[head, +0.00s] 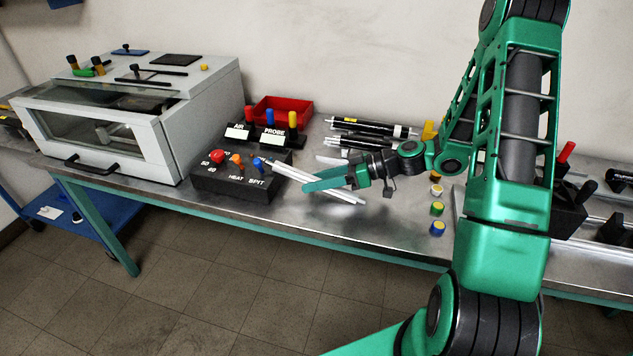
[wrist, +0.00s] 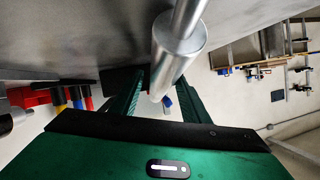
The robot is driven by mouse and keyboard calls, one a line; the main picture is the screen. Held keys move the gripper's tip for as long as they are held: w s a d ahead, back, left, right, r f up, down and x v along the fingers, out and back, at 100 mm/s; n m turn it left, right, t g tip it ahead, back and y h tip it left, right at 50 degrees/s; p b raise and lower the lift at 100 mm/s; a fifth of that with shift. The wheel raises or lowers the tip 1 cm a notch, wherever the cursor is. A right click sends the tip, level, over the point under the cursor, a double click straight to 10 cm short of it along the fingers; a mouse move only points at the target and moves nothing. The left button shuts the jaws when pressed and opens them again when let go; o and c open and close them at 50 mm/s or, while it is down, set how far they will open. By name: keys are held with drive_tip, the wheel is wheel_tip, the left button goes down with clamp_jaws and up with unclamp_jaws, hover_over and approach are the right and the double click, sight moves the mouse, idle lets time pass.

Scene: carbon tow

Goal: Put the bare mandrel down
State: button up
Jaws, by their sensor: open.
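The bare mandrel, a silver rod (head: 345,196), lies slanted over the front of the steel bench, right of the black control box. In the head view my gripper (head: 312,185) crosses it with its green fingers pointing left. In the wrist view the mandrel's thick bright end (wrist: 180,50) and thinner shaft show in front of the gap between my fingers (wrist: 155,92). The fingers are apart. The fingers hide part of the rod in the head view, and I cannot tell whether the rod touches the bench or a finger.
The control box (head: 238,180) with coloured knobs stands left of the mandrel, with a red bin (head: 283,110) behind it. Dark and silver rods (head: 365,127) lie at the back. Several coloured-top pots (head: 437,208) stand to the right. A glass-fronted oven (head: 110,140) fills the left.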

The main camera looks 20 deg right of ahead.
drive_tip(key=v, duration=1)
drive_tip(key=shift+s+a+r, duration=0.15)
drive_tip(key=shift+s, duration=0.15)
drive_tip(key=shift+o, duration=0.4)
drive_tip(key=shift+s+d+r, duration=0.1)
drive_tip(key=shift+d, duration=0.15)
drive_tip(key=shift+w+a, duration=0.1)
drive_tip(key=shift+w, duration=0.2)
drive_tip(key=shift+w+a+f, duration=0.25)
drive_tip(key=shift+a, duration=0.15)
drive_tip(key=x, duration=1)
drive_tip(key=shift+f, duration=0.15)
clamp_jaws()
